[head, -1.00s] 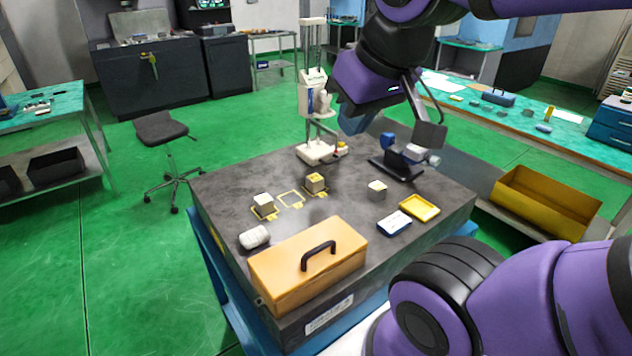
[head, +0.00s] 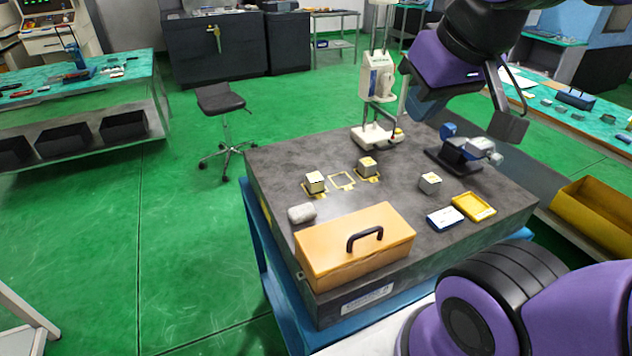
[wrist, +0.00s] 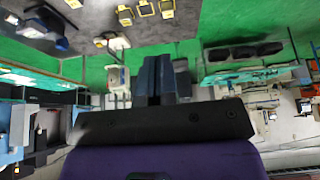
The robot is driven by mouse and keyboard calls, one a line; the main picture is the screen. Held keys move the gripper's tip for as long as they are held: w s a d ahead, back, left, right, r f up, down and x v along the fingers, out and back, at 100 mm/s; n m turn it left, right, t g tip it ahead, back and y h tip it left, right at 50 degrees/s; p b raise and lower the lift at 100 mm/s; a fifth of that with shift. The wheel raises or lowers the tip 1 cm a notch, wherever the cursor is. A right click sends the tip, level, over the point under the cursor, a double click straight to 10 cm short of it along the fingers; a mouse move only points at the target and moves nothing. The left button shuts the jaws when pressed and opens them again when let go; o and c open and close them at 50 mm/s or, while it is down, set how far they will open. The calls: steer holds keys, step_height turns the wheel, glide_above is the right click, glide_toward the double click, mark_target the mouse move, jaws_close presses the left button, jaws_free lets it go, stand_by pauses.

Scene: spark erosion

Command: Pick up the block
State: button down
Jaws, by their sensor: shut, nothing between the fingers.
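Three small grey blocks rest on the dark stone table top (head: 270,160) in the head view. The left block (head: 315,183) and the middle block (head: 367,167) stand at yellow floor-plate markings, with an empty yellow square between them. The right block (head: 430,183) stands apart on bare stone. Which block the task means cannot be told. My gripper (wrist: 157,65) is shut and empty in the wrist view, held above and away from the blocks. Small blocks at yellow markings also show at the top of the wrist view.
An orange case (head: 350,255) with a black handle stands at the table's front. A white roll (head: 301,213), a blue-and-white box (head: 445,218) and a yellow tray (head: 473,206) lie nearby. A white stand (head: 377,137) and a dark clamp-like device (head: 455,155) stand behind.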

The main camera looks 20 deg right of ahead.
stand_by(0.3)
steer(key=c, duration=1.2)
jaws_free()
steer(key=shift+w, duration=0.25)
steer(key=o, duration=0.7)
steer(key=w, duration=0.2)
steer(key=shift+w, duration=0.4)
steer(key=g, duration=0.5)
glide_above(315, 176)
step_height(315, 176, down, 23)
step_height(315, 176, down, 6)
steer(key=shift+w+r, duration=0.15)
steer(key=shift+r, duration=0.05)
steer(key=shift+f, duration=2.75)
